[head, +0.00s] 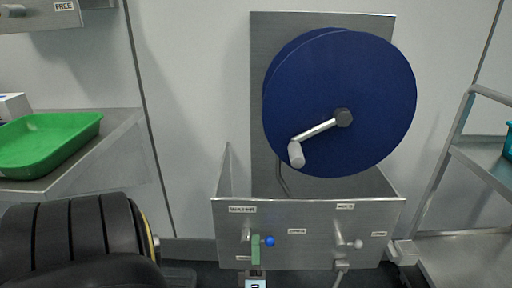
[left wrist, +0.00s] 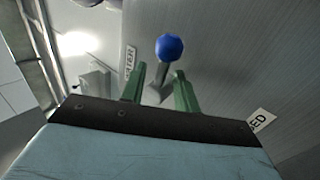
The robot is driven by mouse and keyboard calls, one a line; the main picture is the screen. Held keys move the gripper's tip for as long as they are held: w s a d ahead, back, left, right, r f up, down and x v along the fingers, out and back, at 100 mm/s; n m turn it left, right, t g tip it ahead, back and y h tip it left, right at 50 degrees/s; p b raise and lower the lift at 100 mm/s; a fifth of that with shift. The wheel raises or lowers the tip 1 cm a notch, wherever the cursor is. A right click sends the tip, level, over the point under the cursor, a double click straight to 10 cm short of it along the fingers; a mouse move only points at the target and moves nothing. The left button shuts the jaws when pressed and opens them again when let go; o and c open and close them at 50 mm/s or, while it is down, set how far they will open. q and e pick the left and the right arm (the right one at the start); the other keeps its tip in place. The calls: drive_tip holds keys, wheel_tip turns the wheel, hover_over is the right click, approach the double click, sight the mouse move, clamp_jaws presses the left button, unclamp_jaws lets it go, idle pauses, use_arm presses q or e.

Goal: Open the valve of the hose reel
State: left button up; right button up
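The hose reel (head: 340,100) is a large dark blue disc with a crank, mounted on a metal back plate. Below it, a metal box front carries two valves. The left valve has a lever with a blue ball knob (head: 270,241); the right one has a pale knob (head: 357,244). My left gripper (head: 256,240) is at the left valve, its green fingers beside the blue knob. In the left wrist view the fingers (left wrist: 160,74) are apart, with the lever's stem between them and the blue knob (left wrist: 169,46) beyond the tips. Contact cannot be told. My right gripper is not in view.
A green tray (head: 50,140) lies on a metal shelf at the left. A metal rack (head: 470,150) stands at the right. Small labels (head: 243,209) on the box front are too small to read in the head view. My black arm fills the lower left.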

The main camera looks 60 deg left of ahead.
use_arm(q)
drive_tip(key=v, duration=1.3)
drive_tip(key=shift+d, duration=0.2)
drive_tip(key=shift+s, duration=0.15)
